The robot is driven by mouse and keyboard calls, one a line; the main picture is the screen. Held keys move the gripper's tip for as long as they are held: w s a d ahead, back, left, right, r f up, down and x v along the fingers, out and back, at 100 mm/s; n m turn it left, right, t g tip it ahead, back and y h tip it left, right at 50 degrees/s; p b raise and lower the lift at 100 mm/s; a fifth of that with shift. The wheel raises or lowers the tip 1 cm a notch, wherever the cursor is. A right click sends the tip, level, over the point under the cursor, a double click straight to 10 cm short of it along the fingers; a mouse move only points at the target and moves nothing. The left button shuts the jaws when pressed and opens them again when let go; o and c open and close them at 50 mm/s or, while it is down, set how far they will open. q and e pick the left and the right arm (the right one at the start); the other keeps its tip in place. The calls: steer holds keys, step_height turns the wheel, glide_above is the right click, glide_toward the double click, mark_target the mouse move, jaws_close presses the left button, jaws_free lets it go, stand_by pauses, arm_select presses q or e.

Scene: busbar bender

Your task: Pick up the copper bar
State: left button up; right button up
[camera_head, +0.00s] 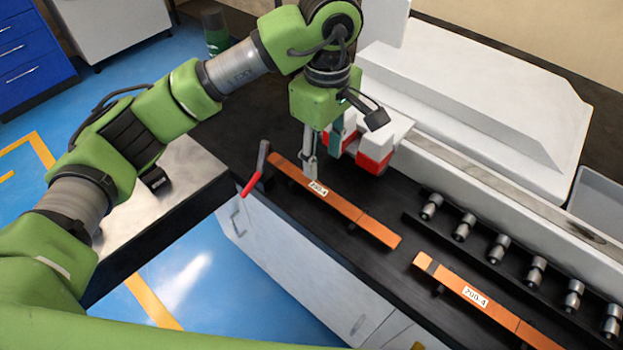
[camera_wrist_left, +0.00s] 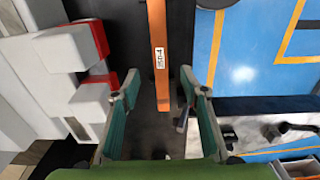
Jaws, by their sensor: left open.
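A copper bar (camera_head: 347,208) with a white label lies on the black bench top, below my left gripper. In the left wrist view the bar (camera_wrist_left: 157,27) runs lengthwise between the two fingers, with its label near the fingertips. A second copper bar (camera_head: 462,289), labelled 200-4, lies farther right in the head view. My left gripper (camera_head: 322,155) is open and points down over the first bar near its far-left part. The open fingers (camera_wrist_left: 160,85) show on both sides of the bar, with no clear contact. My right gripper is not in view.
A white machine (camera_head: 470,110) with red-and-white blocks (camera_head: 376,160) stands close behind the gripper. A row of metal cylinders (camera_head: 498,247) lines the bench at right. A red-handled lever (camera_head: 252,182) is beside the bar's left end. A metal-topped table (camera_head: 185,195) stands at left.

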mark_target(321, 191)
arm_select(q)
step_height(321, 191, down, 3)
steer(key=shift+f+p, duration=0.1)
steer(key=shift+p, duration=0.25)
steer(key=shift+f+p, duration=0.45)
steer(key=shift+p, duration=0.05)
step_height(321, 191, down, 4)
steer(key=shift+f+p, duration=0.1)
steer(key=shift+p, duration=1.05)
steer(key=shift+f, duration=0.15)
jaws_close()
